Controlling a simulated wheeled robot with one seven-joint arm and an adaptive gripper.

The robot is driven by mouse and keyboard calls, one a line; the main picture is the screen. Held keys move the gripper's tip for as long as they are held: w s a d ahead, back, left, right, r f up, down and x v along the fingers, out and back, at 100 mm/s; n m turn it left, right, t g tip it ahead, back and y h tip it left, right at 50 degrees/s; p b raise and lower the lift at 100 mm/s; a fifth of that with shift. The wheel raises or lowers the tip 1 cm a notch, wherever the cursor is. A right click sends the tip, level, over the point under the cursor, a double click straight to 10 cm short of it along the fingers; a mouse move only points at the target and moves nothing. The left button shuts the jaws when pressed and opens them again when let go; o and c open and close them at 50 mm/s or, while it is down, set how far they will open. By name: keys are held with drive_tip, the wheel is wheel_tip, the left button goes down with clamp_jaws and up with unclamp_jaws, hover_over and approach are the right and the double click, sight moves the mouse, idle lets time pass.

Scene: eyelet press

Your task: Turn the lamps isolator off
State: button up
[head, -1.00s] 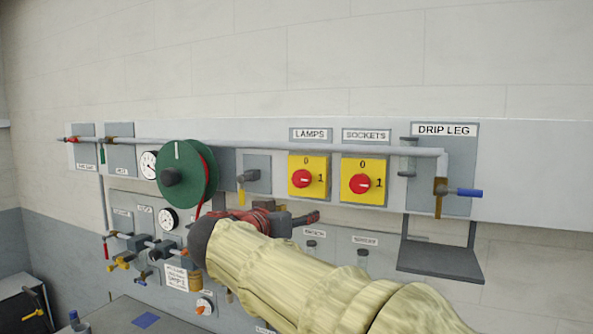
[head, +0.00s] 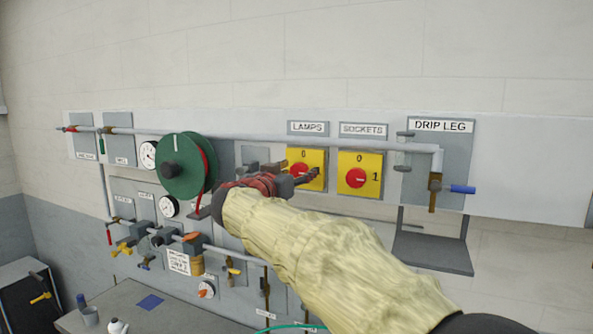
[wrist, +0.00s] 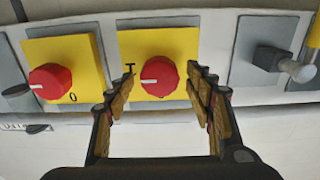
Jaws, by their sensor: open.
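The lamps isolator (head: 300,158) is a yellow plate with a red round knob (wrist: 160,77), under the LAMPS label (head: 308,128). In the wrist view the knob's pale mark points left, towards the "1" printed on the plate. My gripper (head: 312,176) is in front of this isolator in the head view and hides part of the knob and its "1". In the wrist view my gripper (wrist: 162,82) is open, one finger on each side of the knob. I cannot tell whether the fingers touch it.
The sockets isolator (head: 360,173), a matching yellow plate with red knob, is close beside it. A grey pipe (head: 370,143) runs above. A green hose reel (head: 182,165) is to the left; the drip leg panel (head: 455,165) with a blue-handled valve is to the right.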

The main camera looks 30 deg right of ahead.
drive_tip(key=c, duration=1.1)
drive_tip(key=shift+c, duration=0.2)
